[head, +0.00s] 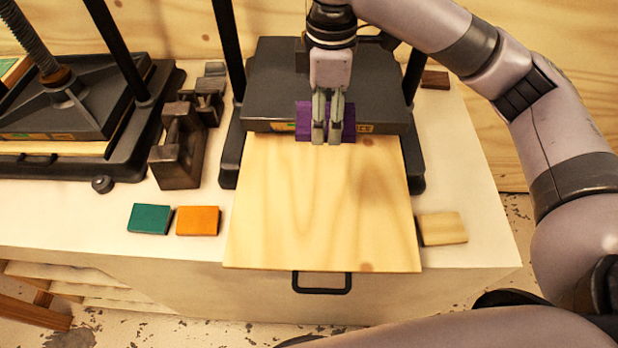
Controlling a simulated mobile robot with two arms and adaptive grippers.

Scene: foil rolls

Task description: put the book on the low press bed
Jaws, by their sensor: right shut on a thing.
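A purple book (304,122) is held in my right gripper (327,141), which is shut on it and points down. The fingers cover the middle of the book. The book is at the front edge of the dark press (270,85), over the back end of a pale wooden bed (320,205). I cannot tell whether the book touches the bed. The bed sticks out from under this press towards me and is otherwise bare. My left gripper is not in view.
A second press (85,110) with a screw stands at the left. Dark metal blocks (177,150) stand between the presses. A green book (149,218) and an orange book (198,220) lie left of the bed, a pale wooden block (442,228) right. A black handle (322,283) is below.

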